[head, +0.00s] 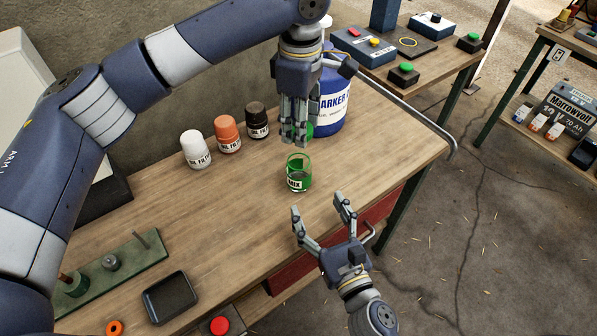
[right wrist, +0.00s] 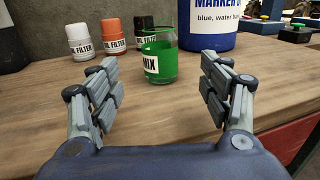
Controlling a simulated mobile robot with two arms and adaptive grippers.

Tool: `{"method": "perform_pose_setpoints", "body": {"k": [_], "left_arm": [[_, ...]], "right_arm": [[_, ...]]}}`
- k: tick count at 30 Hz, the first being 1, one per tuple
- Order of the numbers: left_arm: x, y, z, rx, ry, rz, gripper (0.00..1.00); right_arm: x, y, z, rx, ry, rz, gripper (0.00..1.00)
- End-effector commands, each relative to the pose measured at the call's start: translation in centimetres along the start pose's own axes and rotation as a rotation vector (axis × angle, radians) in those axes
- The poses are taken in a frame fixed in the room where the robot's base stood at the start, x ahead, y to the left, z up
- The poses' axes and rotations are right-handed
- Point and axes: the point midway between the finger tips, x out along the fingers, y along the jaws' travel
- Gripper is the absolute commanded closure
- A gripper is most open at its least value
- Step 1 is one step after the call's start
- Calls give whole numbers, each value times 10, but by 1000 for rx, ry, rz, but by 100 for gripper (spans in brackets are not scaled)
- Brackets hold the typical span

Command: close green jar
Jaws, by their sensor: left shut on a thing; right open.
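The green jar (head: 299,174) stands upright on the wooden workbench, with green liquid inside and a white label. It also shows in the right wrist view (right wrist: 160,62), ahead of the open fingers. My left gripper (head: 297,138) points down just above and behind the jar in the head view, shut on a green lid (head: 308,131) that is mostly hidden by the fingers. The lid is apart from the jar. My right gripper (head: 322,222) is open and empty, in front of the jar near the bench's front edge, with its fingers pointing toward it.
White (head: 195,149), orange (head: 228,134) and black (head: 257,121) oil filter bottles stand left of the jar. A blue marker container (head: 333,100) stands close behind it. A dark tray (head: 170,297) lies at the lower left. The bench between tray and jar is clear.

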Motion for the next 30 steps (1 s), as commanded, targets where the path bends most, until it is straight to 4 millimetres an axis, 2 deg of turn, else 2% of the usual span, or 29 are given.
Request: {"method": "perform_pose_setpoints", "body": {"k": [5, 8, 24, 30], "left_arm": [[0, 0, -1, -1, 0, 0, 67], [0, 0, -1, -1, 0, 0, 67], [0, 0, 0, -1, 0, 0, 67], [0, 0, 0, -1, 0, 0, 67]], "right_arm": [[9, 0, 1, -1, -3, 1, 29], [21, 0, 1, -2, -5, 3, 29], [106, 0, 1, 0, -2, 0, 29], [119, 0, 0, 0, -1, 0, 29]]}}
